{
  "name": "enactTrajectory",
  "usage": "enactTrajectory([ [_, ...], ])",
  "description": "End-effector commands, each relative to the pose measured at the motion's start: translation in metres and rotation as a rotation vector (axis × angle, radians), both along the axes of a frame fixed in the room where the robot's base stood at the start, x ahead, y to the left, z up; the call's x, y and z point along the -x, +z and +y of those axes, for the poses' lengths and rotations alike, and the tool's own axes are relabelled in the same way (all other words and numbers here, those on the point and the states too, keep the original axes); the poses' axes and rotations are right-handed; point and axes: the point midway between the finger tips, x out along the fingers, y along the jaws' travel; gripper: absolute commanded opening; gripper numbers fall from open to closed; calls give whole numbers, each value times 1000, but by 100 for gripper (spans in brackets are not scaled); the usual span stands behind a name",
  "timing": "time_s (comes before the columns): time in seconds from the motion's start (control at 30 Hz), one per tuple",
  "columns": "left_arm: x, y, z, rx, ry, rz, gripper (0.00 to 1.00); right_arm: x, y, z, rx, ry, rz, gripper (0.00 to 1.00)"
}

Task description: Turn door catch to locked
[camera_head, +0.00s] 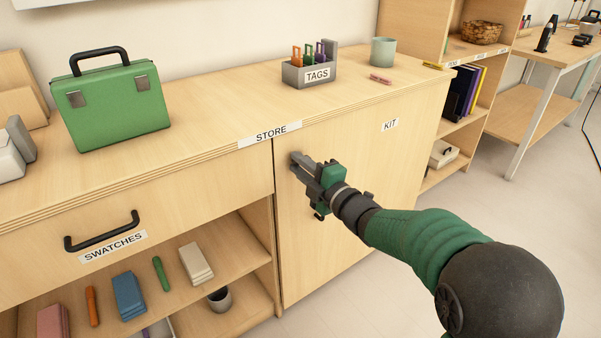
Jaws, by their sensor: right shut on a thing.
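The cabinet door labelled KIT (400,160) is closed flush with the cabinet front, as far as I can see. My right gripper (299,161) reaches in from the lower right to the door's upper left corner, just right of the door seam. Its grey fingers are shut on the door catch there. The fingers cover most of the catch, so I cannot tell how it is turned. My left gripper is not in view.
Above the door, the counter holds a green case (112,105), a grey TAGS holder (309,72) and a cup (383,51). A SWATCHES drawer with a black handle (102,232) and open shelves are left of the door. Clear floor lies to the right.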

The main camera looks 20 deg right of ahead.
Motion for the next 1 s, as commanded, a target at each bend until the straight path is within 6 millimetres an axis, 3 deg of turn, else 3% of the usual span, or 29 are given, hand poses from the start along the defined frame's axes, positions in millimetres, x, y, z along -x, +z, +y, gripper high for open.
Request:
enactTrajectory([
  [0.03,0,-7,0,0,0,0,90,0,-8,0,26,-2,-1,0],
  [0.3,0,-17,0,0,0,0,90,0,-9,-1,126,-3,-35,0],
  [0.87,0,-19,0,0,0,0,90,0,-8,-1,155,-3,-44,0],
  [0.9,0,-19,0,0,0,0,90,0,-8,-1,155,-3,-44,15],
  [1.0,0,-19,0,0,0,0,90,0,-7,-1,154,-2,-46,28],
])
